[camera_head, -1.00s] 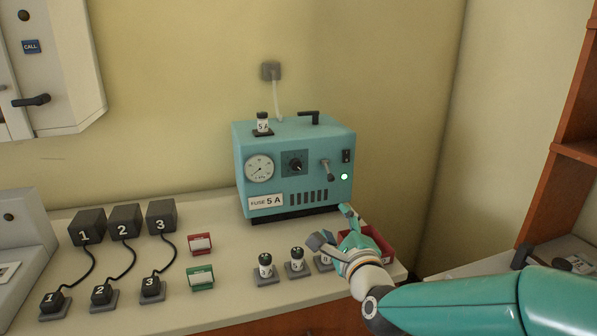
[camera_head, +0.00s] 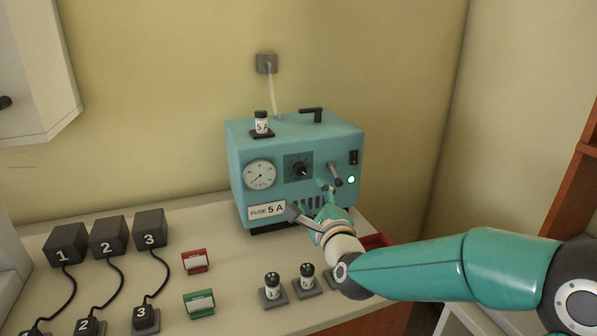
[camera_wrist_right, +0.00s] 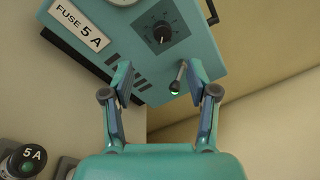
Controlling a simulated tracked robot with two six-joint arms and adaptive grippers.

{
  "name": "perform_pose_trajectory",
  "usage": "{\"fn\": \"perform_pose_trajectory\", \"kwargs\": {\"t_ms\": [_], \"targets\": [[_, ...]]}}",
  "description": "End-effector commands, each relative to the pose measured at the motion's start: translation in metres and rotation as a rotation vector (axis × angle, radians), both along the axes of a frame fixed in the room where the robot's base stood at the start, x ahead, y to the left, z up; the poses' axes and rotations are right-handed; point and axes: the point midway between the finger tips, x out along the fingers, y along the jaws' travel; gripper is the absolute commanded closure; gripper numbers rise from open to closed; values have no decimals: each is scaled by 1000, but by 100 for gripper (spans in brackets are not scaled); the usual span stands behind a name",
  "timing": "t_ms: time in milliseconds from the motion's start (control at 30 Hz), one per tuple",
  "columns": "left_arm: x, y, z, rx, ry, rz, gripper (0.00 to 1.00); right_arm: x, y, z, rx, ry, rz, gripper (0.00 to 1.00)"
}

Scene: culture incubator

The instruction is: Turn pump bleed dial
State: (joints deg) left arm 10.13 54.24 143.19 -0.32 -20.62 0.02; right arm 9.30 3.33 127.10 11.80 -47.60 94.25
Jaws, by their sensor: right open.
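The pump is a teal box (camera_head: 238,195) on the counter, with a round gauge (camera_head: 260,174) and a "FUSE 5 A" label on its front. A black dial (camera_head: 299,170) with a pointer mark sits on a dark square plate right of the gauge; it also shows in the right wrist view (camera_wrist_right: 162,33). My right gripper (camera_head: 308,199) is open and empty in front of the lower part of the pump, below the dial. In the wrist view its fingers (camera_wrist_right: 158,80) are spread, with the dial beyond them. My left gripper is not in view.
A toggle lever (camera_head: 334,174) and a lit green lamp (camera_head: 351,180) are right of the dial. A 5 A fuse (camera_head: 261,123) stands on the pump. Several fuse holders (camera_head: 272,287), numbered black blocks (camera_head: 108,236) and red (camera_head: 195,261) and green (camera_head: 199,303) cards occupy the counter.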

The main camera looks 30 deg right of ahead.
Motion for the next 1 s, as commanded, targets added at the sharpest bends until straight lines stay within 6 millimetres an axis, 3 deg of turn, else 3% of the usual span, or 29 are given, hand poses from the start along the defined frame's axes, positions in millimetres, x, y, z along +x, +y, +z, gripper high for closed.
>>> {"fn": "perform_pose_trajectory", "kwargs": {"t_ms": [300,500,700,1000], "targets": [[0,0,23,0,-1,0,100,64,-28,2,0,2,-8,41],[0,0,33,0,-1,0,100,96,-39,1,0,1,-8,41],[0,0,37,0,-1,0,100,112,-46,0,0,0,-8,41],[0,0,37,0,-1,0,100,114,-47,-1,0,0,-8,41]]}}
